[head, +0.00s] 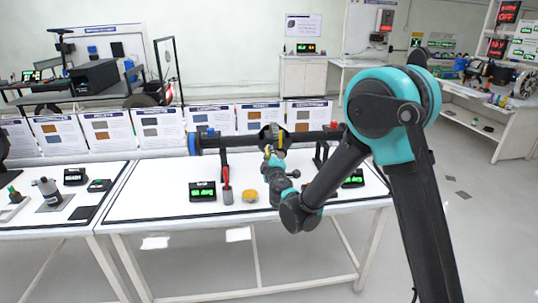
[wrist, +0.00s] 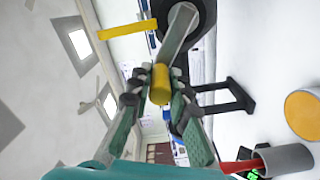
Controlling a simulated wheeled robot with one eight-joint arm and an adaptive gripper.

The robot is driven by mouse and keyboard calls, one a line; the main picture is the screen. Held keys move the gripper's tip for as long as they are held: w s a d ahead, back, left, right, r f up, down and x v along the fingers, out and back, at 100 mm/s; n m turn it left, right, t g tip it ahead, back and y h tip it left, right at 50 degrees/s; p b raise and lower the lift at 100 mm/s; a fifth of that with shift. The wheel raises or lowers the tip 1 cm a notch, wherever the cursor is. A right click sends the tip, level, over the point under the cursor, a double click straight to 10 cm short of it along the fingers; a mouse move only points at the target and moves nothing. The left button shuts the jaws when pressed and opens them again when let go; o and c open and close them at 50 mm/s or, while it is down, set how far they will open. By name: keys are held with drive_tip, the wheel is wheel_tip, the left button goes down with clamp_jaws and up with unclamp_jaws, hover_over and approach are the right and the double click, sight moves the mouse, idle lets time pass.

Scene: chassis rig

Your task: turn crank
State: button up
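The crank sits on a dark horizontal shaft (head: 222,141) held above the white table by black stands. In the wrist view its grey arm (wrist: 177,34) runs from a black hub (wrist: 203,22) toward a yellow cylindrical handle (wrist: 160,85). My gripper (wrist: 160,76) has its fingers on both sides of this handle, with the tips close against it; it looks shut on the handle. In the head view my gripper (head: 272,152) is at the shaft's middle, and my own arm hides part of the crank.
On the white table (head: 150,200) stand a display (head: 202,192), a grey cup (head: 227,194) with a red-handled tool and a yellow round piece (head: 249,196). A yellow bar (wrist: 127,31) shows near the hub. Information panels (head: 157,128) line the back edge.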

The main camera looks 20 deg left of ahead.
drive_tip(key=o, duration=0.4)
drive_tip(key=shift+o, duration=0.2)
drive_tip(key=shift+s, duration=0.1)
drive_tip(key=v, duration=1.2)
